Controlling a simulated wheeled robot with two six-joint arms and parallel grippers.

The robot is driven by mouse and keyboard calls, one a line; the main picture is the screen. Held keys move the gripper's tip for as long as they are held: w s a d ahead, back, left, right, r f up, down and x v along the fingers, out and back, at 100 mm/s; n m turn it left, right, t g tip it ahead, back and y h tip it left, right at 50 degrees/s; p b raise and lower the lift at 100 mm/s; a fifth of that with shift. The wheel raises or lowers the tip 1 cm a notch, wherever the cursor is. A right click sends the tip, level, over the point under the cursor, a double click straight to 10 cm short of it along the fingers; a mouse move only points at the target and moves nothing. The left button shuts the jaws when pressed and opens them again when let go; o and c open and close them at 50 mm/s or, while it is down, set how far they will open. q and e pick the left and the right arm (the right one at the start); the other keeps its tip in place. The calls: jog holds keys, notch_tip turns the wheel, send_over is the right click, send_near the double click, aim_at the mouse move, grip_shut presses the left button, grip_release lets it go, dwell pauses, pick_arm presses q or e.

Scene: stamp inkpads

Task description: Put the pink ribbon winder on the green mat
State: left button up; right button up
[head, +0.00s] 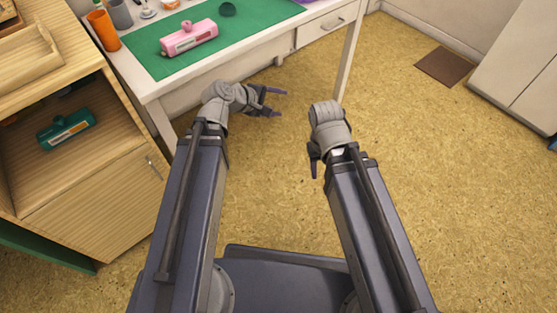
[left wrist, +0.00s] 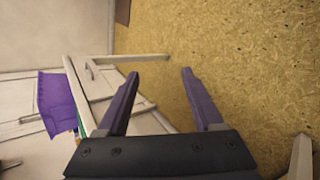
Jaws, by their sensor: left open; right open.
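The pink ribbon winder (head: 189,38) lies on the green mat (head: 150,62) on the white table in the head view, with a small pink knob on top. My left gripper (head: 277,102) is open and empty, in front of the table and to the right of the winder, apart from it. Its two fingers also show in the left wrist view (left wrist: 162,88), with nothing between them. My right gripper (head: 314,160) hangs over the floor, apart from everything; its fingers are partly hidden by its wrist.
On the table (head: 160,90) are an orange cup (head: 104,30), a grey cup (head: 121,14) and a dark green round thing (head: 227,9). A teal ribbon winder-like object (head: 66,129) sits in the wooden cabinet (head: 95,205) at left.

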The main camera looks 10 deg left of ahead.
pick_arm(q)
jog(key=s+d+f+m+g+y, duration=0.1)
jog(key=s+f+m+g+y, duration=0.3)
jog(key=s+m, duration=0.4)
jog(key=s+d+f+m+g+y, duration=0.2)
jog(key=s+f+m+g+y, duration=0.1)
jog(key=s+m, duration=0.5)
jog(key=shift+f+m+g+y, duration=0.4)
jog(key=shift+f+y, duration=0.25)
jog(key=shift+y, duration=0.05)
